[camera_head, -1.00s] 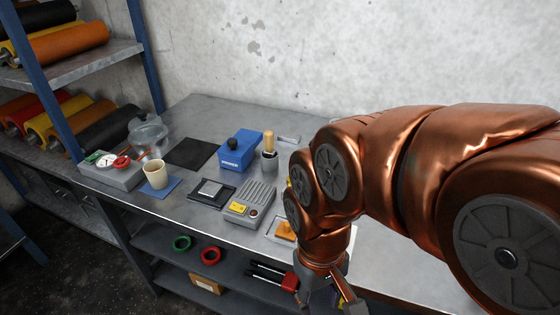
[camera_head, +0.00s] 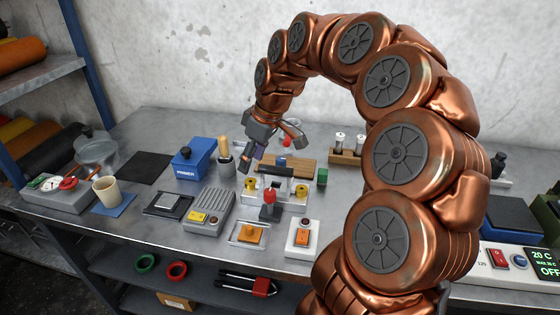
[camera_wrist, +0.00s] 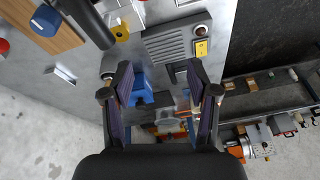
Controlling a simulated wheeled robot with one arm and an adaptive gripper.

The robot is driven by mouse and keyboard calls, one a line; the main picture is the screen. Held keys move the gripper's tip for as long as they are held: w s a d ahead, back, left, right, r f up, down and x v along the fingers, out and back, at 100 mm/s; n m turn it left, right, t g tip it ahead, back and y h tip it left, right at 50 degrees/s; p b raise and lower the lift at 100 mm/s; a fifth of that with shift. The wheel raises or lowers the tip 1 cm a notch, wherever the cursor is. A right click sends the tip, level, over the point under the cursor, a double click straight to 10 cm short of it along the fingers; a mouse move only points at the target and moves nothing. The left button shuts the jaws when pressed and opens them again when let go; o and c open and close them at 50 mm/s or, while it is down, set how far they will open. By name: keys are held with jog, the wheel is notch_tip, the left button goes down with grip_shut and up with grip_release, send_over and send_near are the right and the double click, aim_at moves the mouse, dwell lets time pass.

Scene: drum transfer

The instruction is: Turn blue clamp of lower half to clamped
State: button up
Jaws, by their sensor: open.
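A white and grey fixture (camera_head: 292,201) with yellow knobs (camera_head: 302,190), a dark bar and a red-topped handle (camera_head: 269,196) stands on the bench. A small blue knob (camera_head: 282,161) shows behind it at a wooden board (camera_head: 301,166); a round blue knob (camera_wrist: 45,20) is at the upper left of the wrist view. I cannot tell whether it is the blue clamp; no other clear blue clamp shows. My gripper (camera_head: 271,152) is open and empty above the back left of the fixture. In the wrist view its spread fingers (camera_wrist: 160,84) hold nothing.
A blue PRIMER box (camera_head: 194,160) and a cup with a wooden-handled tool (camera_head: 225,158) stand left of my gripper. A grey ribbed box (camera_head: 209,212) and an orange-buttoned box (camera_head: 302,238) are in front. A vial rack (camera_head: 346,155) stands behind. My arm hides some bench on the right.

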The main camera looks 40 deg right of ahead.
jog(key=t, duration=0.1)
send_near(280, 158)
notch_tip(280, 158, down, 2)
jog(key=shift+h, duration=0.3)
jog(key=shift+w+a+p+x, duration=0.15)
jog(key=shift+p+x, duration=0.1)
jog(key=shift+x, duration=1.15)
jog(key=shift+a+p+x, duration=0.1)
jog(key=shift+p+x, duration=0.1)
jog(key=shift+x, duration=1.15)
jog(key=shift+w+a+p+x, duration=0.15)
jog(key=shift+p+x, duration=0.1)
jog(key=shift+x, duration=1.15)
jog(key=shift+s+r, duration=0.1)
jog(key=shift+r, duration=0.05)
grip_shut()
jog(key=shift+t, duration=0.3)
